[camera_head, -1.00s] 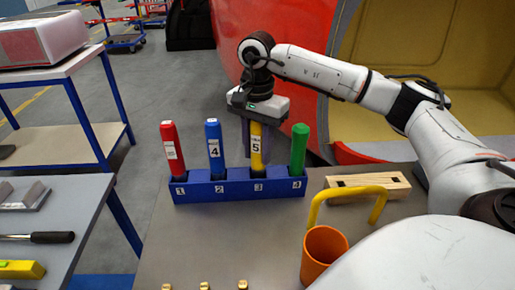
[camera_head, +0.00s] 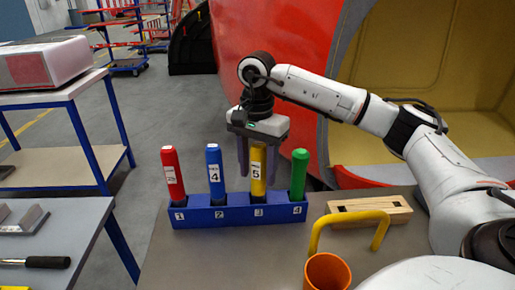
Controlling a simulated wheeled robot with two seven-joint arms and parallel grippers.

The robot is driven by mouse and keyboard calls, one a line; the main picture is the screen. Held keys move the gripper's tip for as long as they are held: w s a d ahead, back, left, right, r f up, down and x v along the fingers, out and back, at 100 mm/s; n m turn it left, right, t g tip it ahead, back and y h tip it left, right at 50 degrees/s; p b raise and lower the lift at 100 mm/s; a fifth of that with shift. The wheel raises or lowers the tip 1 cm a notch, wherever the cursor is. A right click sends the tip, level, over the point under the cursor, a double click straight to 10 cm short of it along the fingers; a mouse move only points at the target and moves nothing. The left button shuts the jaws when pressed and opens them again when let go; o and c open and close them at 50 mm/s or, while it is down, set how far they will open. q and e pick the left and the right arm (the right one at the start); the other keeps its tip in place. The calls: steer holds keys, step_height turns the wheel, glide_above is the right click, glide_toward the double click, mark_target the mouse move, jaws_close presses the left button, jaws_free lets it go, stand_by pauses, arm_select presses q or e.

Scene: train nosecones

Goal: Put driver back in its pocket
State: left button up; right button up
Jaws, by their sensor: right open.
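The yellow driver (camera_head: 257,172), with a white label reading 5, stands upright in slot 3 of the blue rack (camera_head: 240,222). My right gripper (camera_head: 257,172) is above the rack, pointing down. Its dark fingers are open, one on each side of the yellow handle's upper part. I cannot tell whether either finger touches it. The red driver (camera_head: 172,175) is in slot 1, the blue driver (camera_head: 215,175) in slot 2 and the green driver (camera_head: 299,172) in slot 4. The driver tips are hidden in the rack. My left gripper is out of view.
A wooden block (camera_head: 370,210) lies right of the rack, behind a yellow arched handle (camera_head: 350,218). An orange cup (camera_head: 327,272) stands in front. The grey tabletop (camera_head: 220,260) before the rack is clear. A side bench (camera_head: 60,235) is at the left.

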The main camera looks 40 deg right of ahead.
mark_target(258, 144)
step_height(258, 144, up, 10)
steer(key=shift+r, duration=0.2)
stand_by(0.6)
